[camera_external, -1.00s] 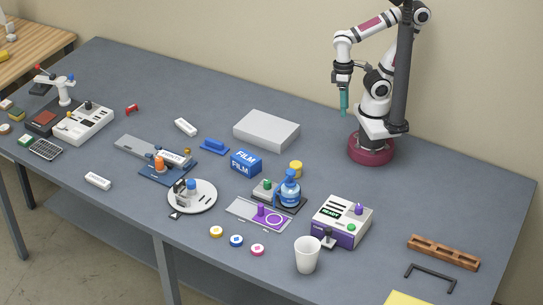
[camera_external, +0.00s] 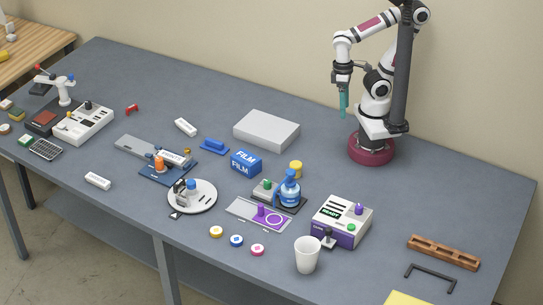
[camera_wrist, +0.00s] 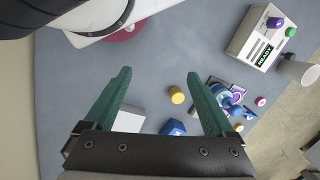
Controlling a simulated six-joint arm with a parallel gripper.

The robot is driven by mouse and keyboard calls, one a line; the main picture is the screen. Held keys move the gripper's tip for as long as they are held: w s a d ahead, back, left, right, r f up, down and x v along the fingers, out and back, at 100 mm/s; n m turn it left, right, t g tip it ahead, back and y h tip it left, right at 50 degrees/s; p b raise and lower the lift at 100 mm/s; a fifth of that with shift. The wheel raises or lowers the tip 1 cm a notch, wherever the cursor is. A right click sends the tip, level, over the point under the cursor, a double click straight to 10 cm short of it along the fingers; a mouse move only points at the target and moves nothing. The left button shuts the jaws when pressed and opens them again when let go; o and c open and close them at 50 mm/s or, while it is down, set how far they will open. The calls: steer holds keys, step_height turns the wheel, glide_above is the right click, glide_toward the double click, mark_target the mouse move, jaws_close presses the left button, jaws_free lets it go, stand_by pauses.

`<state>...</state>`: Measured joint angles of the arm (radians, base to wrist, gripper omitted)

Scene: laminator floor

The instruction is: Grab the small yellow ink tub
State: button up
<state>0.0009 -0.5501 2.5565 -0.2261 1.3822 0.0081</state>
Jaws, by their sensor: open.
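A smaller, flat yellow round piece with a pale centre (camera_external: 216,231) lies near the front edge, beside similar blue (camera_external: 236,240) and pink (camera_external: 257,249) ones. I cannot tell from looks alone which yellow piece is the ink tub. My gripper (camera_external: 343,105) hangs high above the table near my base, well apart from both. Its teal fingers (camera_wrist: 159,73) are spread and empty.
A grey slab (camera_external: 266,130) lies behind. A purple-and-white device (camera_external: 342,220) and white cup (camera_external: 307,255) stand front right.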

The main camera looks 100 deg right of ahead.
steer(key=n+g, duration=0.1)
steer(key=n, duration=0.1)
steer(key=n+t+h, duration=0.9)
steer(key=n+h, duration=0.4)
steer(key=n, duration=1.5)
glide_toward(300, 170)
steer(key=shift+n+t, duration=0.3)
steer(key=shift+n, duration=0.1)
steer(key=x, duration=0.9)
steer(key=shift+s+d+f, duration=0.1)
steer(key=shift+d+f, duration=0.2)
steer(key=shift+d, duration=0.2)
steer(key=shift+w+d+f, duration=0.15)
steer(key=shift+w+d, duration=0.1)
jaws_close()
